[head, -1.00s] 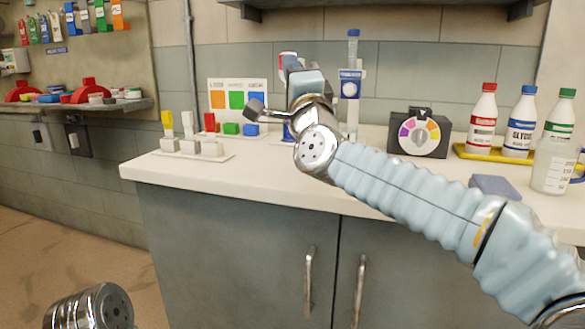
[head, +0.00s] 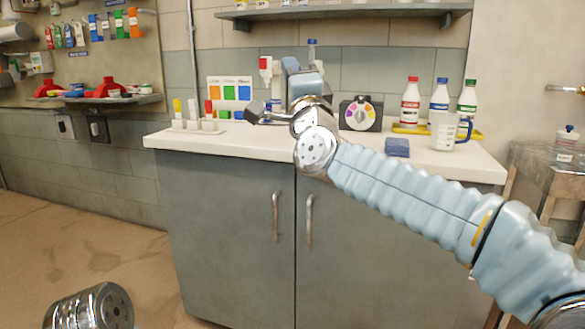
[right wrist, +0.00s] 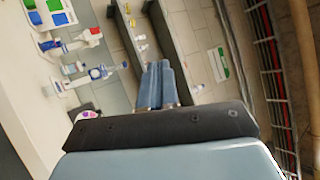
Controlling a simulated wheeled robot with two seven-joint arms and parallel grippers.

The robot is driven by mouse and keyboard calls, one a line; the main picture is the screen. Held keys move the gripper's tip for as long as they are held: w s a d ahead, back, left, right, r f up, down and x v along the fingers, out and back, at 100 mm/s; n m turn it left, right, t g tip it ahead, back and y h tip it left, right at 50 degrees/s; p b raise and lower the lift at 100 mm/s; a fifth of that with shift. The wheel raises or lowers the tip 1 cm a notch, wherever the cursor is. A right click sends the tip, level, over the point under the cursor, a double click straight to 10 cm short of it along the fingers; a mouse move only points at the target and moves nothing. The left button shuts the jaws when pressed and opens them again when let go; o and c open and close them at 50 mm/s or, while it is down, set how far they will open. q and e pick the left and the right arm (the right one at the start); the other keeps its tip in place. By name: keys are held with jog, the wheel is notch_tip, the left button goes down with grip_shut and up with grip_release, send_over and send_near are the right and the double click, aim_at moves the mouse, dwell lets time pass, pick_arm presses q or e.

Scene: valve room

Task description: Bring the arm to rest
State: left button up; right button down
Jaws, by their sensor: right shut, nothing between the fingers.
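My right arm reaches in from the right across the head view, its pale blue sleeve bent up at a metal wrist joint. My right gripper (head: 291,64) points up and away in front of the counter's back wall. In the right wrist view its two blue fingers (right wrist: 157,84) are together with nothing between them. My left gripper is out of view; only a metal joint of my left arm shows at the lower left of the head view.
A white-topped counter (head: 240,143) stands ahead with grey doors. A side table (head: 545,157) stands right. Open floor lies at left.

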jog(key=w+f+n+g+h, duration=0.1)
jog(key=w+f+n+g, duration=0.3)
jog(key=f, duration=1.1)
jog(key=w+f+n+g, duration=0.15)
jog(key=w+f, duration=0.45)
jog(key=f, duration=0.9)
jog(key=s+d+f+n+g+h, duration=0.1)
jog(key=s+d+f+g, duration=0.15)
jog(key=f, duration=0.95)
jog(key=s+d+f+n+g+h, duration=0.1)
jog(key=s+d+f+g, duration=0.15)
jog(key=f, duration=0.95)
jog(key=s+d+f+n+g, duration=0.1)
jog(key=s+d+f+g, duration=0.15)
jog(key=s+f, duration=0.6)
jog(key=s+d+f+n+g, duration=0.15)
jog(key=s+f+g, duration=0.35)
jog(key=f, duration=0.7)
jog(key=s+d+f+g, duration=0.1)
jog(key=s+f, duration=0.3)
jog(key=s, duration=0.6)
jog(key=s+d+f+n+g, duration=0.1)
jog(key=s+f+g, duration=0.2)
jog(key=s, duration=0.6)
jog(key=shift+s+d+f+g, duration=0.3)
jog(key=shift+s+f, duration=0.1)
jog(key=shift+f, duration=0.2)
jog(key=shift+w, duration=0.1)
